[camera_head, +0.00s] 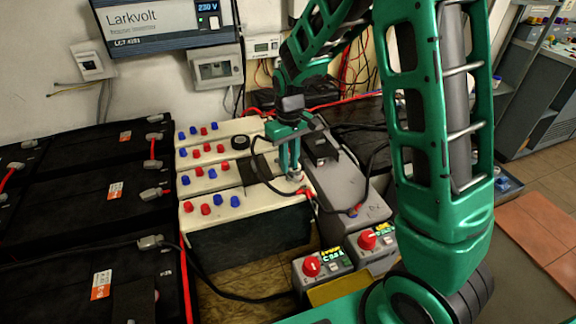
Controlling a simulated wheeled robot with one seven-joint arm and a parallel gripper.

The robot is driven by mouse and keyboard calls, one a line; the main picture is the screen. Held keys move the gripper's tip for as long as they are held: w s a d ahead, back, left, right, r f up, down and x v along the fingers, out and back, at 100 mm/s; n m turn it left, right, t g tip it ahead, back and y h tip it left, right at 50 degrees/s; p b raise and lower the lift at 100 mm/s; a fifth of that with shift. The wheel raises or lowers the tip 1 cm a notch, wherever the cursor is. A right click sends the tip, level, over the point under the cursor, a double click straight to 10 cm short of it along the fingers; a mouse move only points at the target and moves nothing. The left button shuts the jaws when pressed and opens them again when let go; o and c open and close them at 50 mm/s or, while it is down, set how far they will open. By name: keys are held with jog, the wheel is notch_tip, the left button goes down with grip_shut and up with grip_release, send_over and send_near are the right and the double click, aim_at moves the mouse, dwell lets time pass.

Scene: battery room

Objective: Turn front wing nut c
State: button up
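My gripper (292,170) is green and points down at the right end of the front cream-topped battery (255,205). Its two fingers are close together, with their tips at a small grey terminal fitting (296,178). The fitting is mostly hidden behind the fingertips, so I cannot make out a wing nut's shape or a letter "c". I cannot tell whether the fingers are closed on it or only beside it. A red clamp or lead end (305,192) sits just below and right of the fitting.
Several cream batteries with red and blue caps stand in a row. Black batteries (110,190) fill the left. A grey case (345,185) stands close on the right, with black cables looping nearby. Two small boxes with red knobs (312,266) stand in front. A Larkvolt unit (160,22) hangs behind.

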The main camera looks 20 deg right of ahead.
jog(key=shift+f, duration=0.75)
jog(key=shift+c, duration=0.7)
grip_shut()
jog(key=n, duration=0.4)
jog(key=shift+d, duration=0.1)
jog(key=n, duration=0.4)
jog(key=shift+n, duration=0.3)
jog(key=n, duration=0.6)
jog(key=shift+w+r, duration=0.1)
